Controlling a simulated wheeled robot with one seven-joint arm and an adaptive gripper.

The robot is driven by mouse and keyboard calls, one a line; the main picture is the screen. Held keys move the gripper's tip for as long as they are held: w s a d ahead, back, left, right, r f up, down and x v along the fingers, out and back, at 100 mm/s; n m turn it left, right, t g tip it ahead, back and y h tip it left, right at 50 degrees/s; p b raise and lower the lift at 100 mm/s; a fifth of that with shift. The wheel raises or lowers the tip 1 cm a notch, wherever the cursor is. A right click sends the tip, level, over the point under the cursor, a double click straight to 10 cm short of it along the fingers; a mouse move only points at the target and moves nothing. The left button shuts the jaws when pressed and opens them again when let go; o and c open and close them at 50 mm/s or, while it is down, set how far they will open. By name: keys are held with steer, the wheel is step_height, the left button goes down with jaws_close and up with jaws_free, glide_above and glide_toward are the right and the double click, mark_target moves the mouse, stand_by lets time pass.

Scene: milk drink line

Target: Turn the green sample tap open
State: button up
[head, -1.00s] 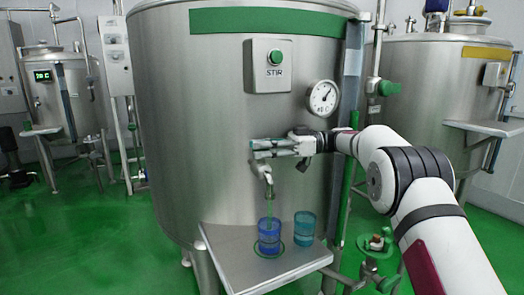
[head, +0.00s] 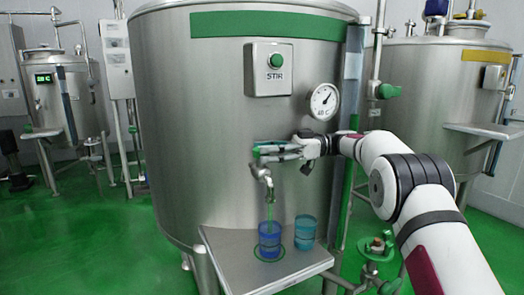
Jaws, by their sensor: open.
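The sample tap (head: 264,179) is a metal spout on the front of the big steel tank (head: 200,130). A green piece that looks like its handle (head: 262,151) shows among my fingers, partly hidden by them. My gripper (head: 266,153) reaches in from the right, roughly level, with its fingers open around or beside this handle; contact cannot be told. A blue cup (head: 269,242) stands upright on the steel shelf (head: 228,256) below the spout. A thin line shows between spout and cup; I cannot tell whether it is liquid.
A teal cup (head: 304,232) stands right of the blue one. Above are a STIR box (head: 268,83) with a green button and a round gauge (head: 323,101). A green valve wheel (head: 376,250) is low at right. Other tanks stand left and right.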

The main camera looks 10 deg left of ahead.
steer(key=v, duration=0.6)
steer(key=shift+d, duration=0.15)
